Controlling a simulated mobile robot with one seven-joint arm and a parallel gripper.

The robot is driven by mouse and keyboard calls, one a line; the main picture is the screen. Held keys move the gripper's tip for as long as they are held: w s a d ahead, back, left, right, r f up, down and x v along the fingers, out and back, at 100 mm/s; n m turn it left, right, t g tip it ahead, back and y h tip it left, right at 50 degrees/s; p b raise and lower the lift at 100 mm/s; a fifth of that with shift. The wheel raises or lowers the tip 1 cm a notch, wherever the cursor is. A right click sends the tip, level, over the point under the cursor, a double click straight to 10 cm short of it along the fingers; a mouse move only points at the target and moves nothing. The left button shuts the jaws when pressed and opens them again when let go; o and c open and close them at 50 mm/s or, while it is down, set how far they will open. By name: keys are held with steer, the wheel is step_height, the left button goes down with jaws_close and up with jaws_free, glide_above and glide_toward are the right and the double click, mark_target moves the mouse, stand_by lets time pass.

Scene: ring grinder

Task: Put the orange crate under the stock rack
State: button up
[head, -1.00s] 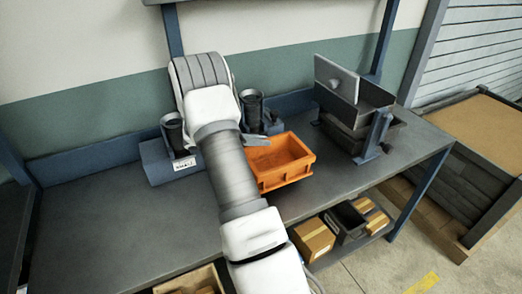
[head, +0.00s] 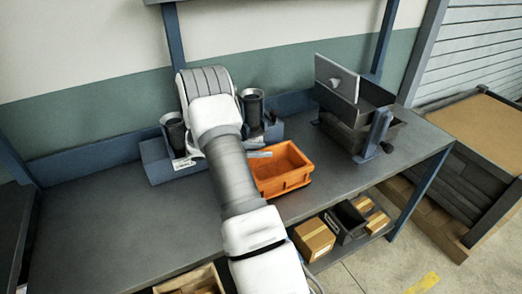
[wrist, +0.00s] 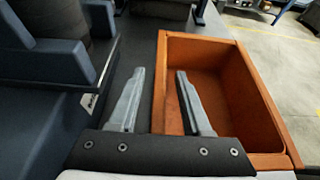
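The orange crate (head: 284,184) is on the grey bench, right of my arm, upright and seemingly empty inside. In the wrist view its near-left wall (wrist: 160,85) runs between the two fingers of my gripper (wrist: 160,73). The fingers are apart, the left one outside the wall and the right one over the inside, with gaps showing on both sides. In the head view my gripper (head: 259,154) shows only as a fingertip at the crate's left rim. A dark stand with tilted trays (head: 352,112), seemingly the stock rack, is right of the crate. The space beneath it is mostly hidden.
Blue blocks with dark cups (head: 173,131) stand behind my arm. A small dark knob (head: 387,147) is by the stand's right foot. Cardboard boxes (head: 314,238) and a black bin (head: 345,222) are on the lower shelf. The bench top (head: 120,220) at left is clear.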

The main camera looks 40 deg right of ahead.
steer(key=shift+r, duration=0.25)
steer(key=v, duration=1.1)
steer(key=s+a+r+m+t+y, duration=0.1)
steer(key=s+a+r+m+y, duration=0.25)
steer(key=a+r, duration=0.35)
steer(key=s+a+r+m+t+y, duration=0.4)
steer(key=s+a+r+m, duration=0.1)
steer(key=s+a, duration=0.5)
steer(key=s+a+r+m+t+y, duration=0.4)
steer(key=s+a+r, duration=0.4)
steer(key=s+a, duration=0.2)
steer(key=shift+a+m+t+y, duration=0.4)
steer(key=shift+a+m+y, duration=0.3)
steer(key=shift+m, duration=0.35)
steer(key=shift+s+r, duration=0.1)
steer(key=shift+r, duration=0.05)
